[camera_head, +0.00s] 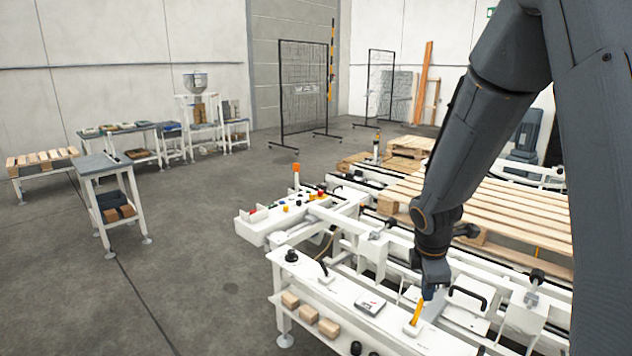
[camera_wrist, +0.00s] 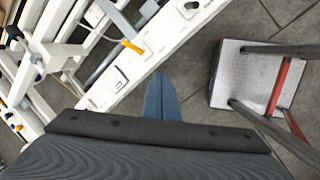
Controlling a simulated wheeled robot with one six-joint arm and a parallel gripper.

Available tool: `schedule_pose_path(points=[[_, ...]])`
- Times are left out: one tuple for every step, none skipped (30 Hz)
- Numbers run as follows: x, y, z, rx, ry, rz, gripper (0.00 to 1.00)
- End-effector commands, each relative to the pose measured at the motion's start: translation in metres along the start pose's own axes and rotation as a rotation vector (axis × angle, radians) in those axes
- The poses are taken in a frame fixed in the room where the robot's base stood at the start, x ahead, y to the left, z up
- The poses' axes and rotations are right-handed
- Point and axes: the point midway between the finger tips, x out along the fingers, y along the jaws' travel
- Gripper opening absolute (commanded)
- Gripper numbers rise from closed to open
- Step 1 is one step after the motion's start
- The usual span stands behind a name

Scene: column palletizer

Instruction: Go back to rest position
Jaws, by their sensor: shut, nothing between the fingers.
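My gripper (camera_head: 431,291) points down over the front of the white palletizer frame (camera_head: 352,298), close to an orange lever (camera_head: 417,312). In the wrist view my gripper (camera_wrist: 160,78) shows blue fingers together, with nothing between them. The orange lever (camera_wrist: 132,46) stands just beyond the fingertips there, apart from them in the picture. In the head view I cannot tell whether the fingers touch the lever.
A black handle (camera_head: 468,296) rises right of my gripper. Wooden pallets (camera_head: 490,215) lie behind my arm. A control panel (camera_head: 290,212) with coloured buttons is at the frame's left end. A small grey table (camera_head: 100,166) stands left; the floor between is clear.

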Motion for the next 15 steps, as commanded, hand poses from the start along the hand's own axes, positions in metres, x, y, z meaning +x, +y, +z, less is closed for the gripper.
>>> schedule_pose_path(points=[[-0.009, -0.015, -0.006, 0.144, 0.012, -0.011, 0.0], [-0.014, -0.025, -0.009, 0.241, 0.019, -0.021, 0.0], [-0.02, -0.039, -0.014, 0.371, 0.028, -0.037, 0.0], [-0.025, -0.048, -0.018, 0.467, 0.034, -0.048, 0.0], [-0.03, -0.059, -0.021, 0.563, 0.039, -0.061, 0.0], [-0.036, -0.072, -0.026, 0.689, 0.045, -0.078, 0.0], [-0.039, -0.082, -0.029, 0.782, 0.048, -0.093, 0.0], [-0.043, -0.092, -0.033, 0.871, 0.05, -0.107, 0.0], [-0.048, -0.104, -0.037, 0.982, 0.053, -0.125, 0.0], [-0.051, -0.112, -0.041, 1.06, 0.054, -0.139, 0.0], [-0.053, -0.12, -0.043, 1.132, 0.054, -0.152, 0.0], [-0.056, -0.13, -0.047, 1.218, 0.054, -0.168, 0.0], [-0.058, -0.136, -0.049, 1.276, 0.052, -0.18, 0.0], [-0.06, -0.141, -0.051, 1.326, 0.051, -0.189, 0.0], [-0.062, -0.147, -0.053, 1.381, 0.049, -0.201, 0.0]])
